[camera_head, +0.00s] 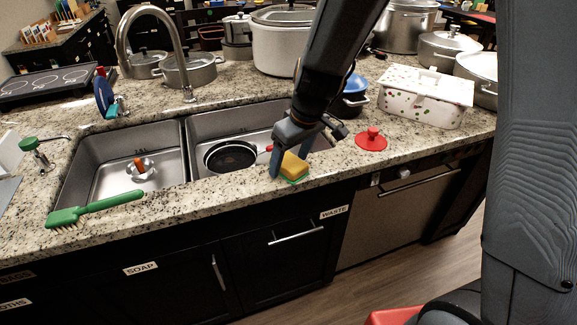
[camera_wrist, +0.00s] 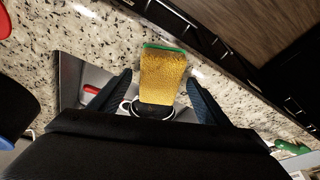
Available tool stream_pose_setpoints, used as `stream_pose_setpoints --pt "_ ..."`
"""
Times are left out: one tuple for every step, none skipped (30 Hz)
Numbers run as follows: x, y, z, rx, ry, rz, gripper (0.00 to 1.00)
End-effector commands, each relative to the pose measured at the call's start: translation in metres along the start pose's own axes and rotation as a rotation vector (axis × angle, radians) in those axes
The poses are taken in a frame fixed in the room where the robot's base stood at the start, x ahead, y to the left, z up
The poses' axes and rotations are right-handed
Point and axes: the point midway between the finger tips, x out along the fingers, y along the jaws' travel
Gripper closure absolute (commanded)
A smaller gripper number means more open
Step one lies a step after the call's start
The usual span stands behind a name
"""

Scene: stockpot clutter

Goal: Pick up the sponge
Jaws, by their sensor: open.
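The sponge (camera_head: 294,166) is yellow with a green layer. In the wrist view my gripper (camera_wrist: 160,92) shows gaps between the fingers and the sponge.
The double sink (camera_head: 130,165) lies left of the sponge, with a black pan (camera_head: 231,156) in its right basin. A green brush (camera_head: 95,207) lies on the front ledge. A red lid (camera_head: 371,139) and a spotted white box (camera_head: 425,97) stand to the right.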

Motion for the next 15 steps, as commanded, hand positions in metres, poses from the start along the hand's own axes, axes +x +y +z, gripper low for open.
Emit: stream_pose_setpoints --pt "0.0009 0.0000 0.0002 0.000 0.000 0.000 0.30" --pt "0.0012 0.0000 0.0003 0.000 0.000 0.000 0.30" --pt "0.0015 0.0000 0.0004 0.000 0.000 0.000 0.30" --pt "0.0018 0.0000 0.0005 0.000 0.000 0.000 0.30" --pt "0.0021 0.0000 0.0006 0.000 0.000 0.000 0.30" --pt "0.0024 -0.0001 0.0007 0.000 0.000 0.000 0.30" --pt "0.0025 -0.0001 0.0007 0.000 0.000 0.000 0.30" --pt "0.0026 -0.0001 0.0008 0.000 0.000 0.000 0.30" --pt "0.0026 -0.0001 0.0008 0.000 0.000 0.000 0.30" --pt "0.0026 -0.0001 0.0008 0.000 0.000 0.000 0.30" --pt "0.0026 -0.0001 0.0009 0.000 0.000 0.000 0.30" --pt "0.0025 -0.0001 0.0008 0.000 0.000 0.000 0.30" --pt "0.0024 -0.0001 0.0008 0.000 0.000 0.000 0.30" --pt "0.0024 -0.0001 0.0008 0.000 0.000 0.000 0.30" --pt "0.0024 -0.0001 0.0008 0.000 0.000 0.000 0.30"
